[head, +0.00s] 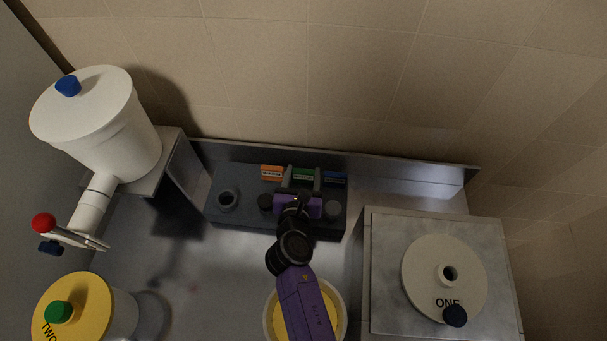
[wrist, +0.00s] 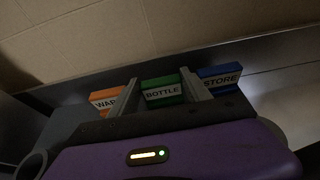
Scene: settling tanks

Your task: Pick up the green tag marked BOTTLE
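The green tag marked BOTTLE (wrist: 162,92) stands between an orange tag and a blue tag in the wrist view. It also shows in the head view (head: 303,174) at the back of a dark rack (head: 240,213). My gripper (wrist: 163,93) is open, with one grey finger on each side of the green tag. In the head view my gripper (head: 302,177) reaches over the rack from the front. Small gaps seem to show between fingers and tag; whether they touch I cannot tell. The tag's lower part is hidden behind my purple gripper body.
The orange tag (head: 272,172) and blue tag marked STORE (wrist: 219,77) sit close outside the fingers. A back ledge (head: 400,172) runs behind the rack. A white tank (head: 85,110) stands left, a yellow-lidded TWO container (head: 75,300) front left, and a box with lid ONE (head: 425,270) right.

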